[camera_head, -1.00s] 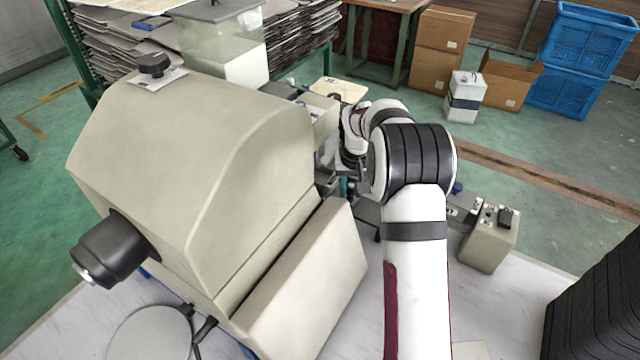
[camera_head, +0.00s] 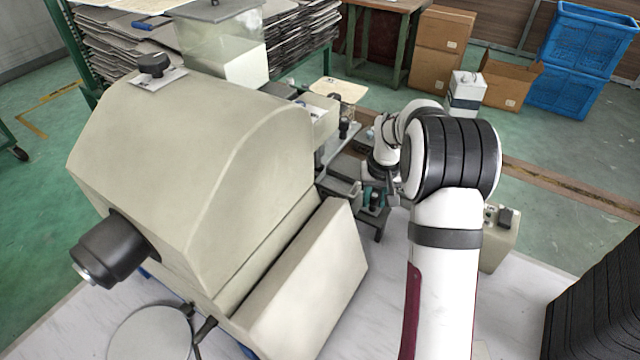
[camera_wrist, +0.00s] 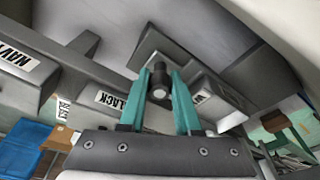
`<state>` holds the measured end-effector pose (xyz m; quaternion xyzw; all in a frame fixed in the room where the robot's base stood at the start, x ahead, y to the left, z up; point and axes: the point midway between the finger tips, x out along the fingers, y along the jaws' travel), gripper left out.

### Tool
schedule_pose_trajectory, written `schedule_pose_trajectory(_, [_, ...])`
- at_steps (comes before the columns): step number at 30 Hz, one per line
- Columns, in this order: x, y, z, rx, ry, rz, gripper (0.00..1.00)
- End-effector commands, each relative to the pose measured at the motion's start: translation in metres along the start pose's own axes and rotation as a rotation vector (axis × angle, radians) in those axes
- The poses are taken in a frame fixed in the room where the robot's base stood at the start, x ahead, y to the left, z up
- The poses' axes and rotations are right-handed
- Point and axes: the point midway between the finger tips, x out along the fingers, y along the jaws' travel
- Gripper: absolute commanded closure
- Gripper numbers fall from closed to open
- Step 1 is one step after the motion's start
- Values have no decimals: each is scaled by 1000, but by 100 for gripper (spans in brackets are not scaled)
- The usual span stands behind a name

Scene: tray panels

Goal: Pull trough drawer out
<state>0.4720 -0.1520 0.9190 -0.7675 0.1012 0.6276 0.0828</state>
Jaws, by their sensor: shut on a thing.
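My gripper (camera_wrist: 161,78) has teal fingers shut on a dark round knob (camera_wrist: 160,92) with a pale end in the wrist view. Behind the knob is the grey front of the trough drawer (camera_wrist: 149,48). In the head view my gripper (camera_head: 373,196) is at the right side of the beige machine (camera_head: 215,150), beside grey tray parts (camera_head: 340,187). The drawer's full outline and how far it stands out are partly hidden by my arm and the machine.
Labels reading NAVY (camera_wrist: 16,62) and BLACK (camera_wrist: 110,100) mark grey parts nearby in the wrist view. A beige control box (camera_head: 500,240) stands right of my arm. A black ribbed stack (camera_head: 600,305) is at the lower right. White table surface lies in front.

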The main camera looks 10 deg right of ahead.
Motion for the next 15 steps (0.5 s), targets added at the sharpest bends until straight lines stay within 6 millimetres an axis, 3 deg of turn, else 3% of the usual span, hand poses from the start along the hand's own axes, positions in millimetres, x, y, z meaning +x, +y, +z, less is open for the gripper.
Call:
schedule_pose_trajectory(8, [-1,2,0,0,1,0,100])
schedule_pose_trajectory(15, [-2,16,8,0,1,1,100])
